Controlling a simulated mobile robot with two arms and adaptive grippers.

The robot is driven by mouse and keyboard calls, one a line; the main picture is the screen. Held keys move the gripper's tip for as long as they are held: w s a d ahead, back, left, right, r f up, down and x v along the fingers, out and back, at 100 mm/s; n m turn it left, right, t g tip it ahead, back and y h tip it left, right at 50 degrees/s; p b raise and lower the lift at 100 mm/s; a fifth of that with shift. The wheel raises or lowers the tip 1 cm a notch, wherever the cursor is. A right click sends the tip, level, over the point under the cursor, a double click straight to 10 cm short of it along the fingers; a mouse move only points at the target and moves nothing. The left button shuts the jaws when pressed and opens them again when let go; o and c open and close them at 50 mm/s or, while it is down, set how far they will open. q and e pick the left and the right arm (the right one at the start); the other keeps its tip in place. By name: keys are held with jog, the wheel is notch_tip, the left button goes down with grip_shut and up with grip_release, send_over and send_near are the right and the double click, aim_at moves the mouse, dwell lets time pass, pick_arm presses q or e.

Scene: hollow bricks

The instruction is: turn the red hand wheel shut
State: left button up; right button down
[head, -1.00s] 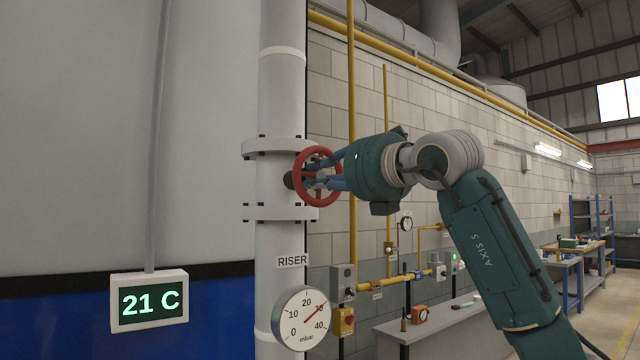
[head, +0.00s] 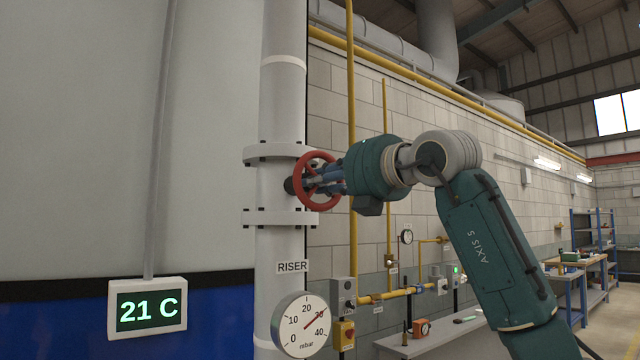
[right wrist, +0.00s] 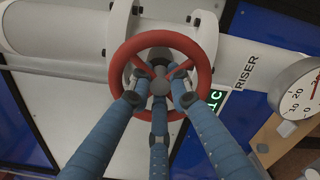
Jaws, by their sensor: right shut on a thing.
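The red hand wheel (head: 318,181) sits on the grey riser pipe (head: 281,95), between two flanges. It also shows in the right wrist view (right wrist: 203,68), face on, with its spokes and grey hub visible. My right gripper (head: 322,182) reaches the wheel from the right. In the right wrist view its blue fingers (right wrist: 158,95) reach in among the spokes around the hub and are shut on the wheel. The exact finger contacts are partly hidden by the fingers themselves. My left gripper is in neither view.
A round mbar gauge (head: 300,325) is on the riser below the wheel, needle near 30. A display reading 21 C (head: 148,309) is at the lower left. A yellow vertical pipe (head: 352,240) runs close behind my right gripper. A grey bench (head: 440,340) stands at lower right.

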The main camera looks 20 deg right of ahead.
dwell(0.4)
jog(key=c, duration=1.9)
grip_release()
jog(key=shift+s+d, duration=0.1)
jog(key=v, duration=1.1)
jog(key=shift+s, duration=0.4)
jog(key=shift+d, duration=0.1)
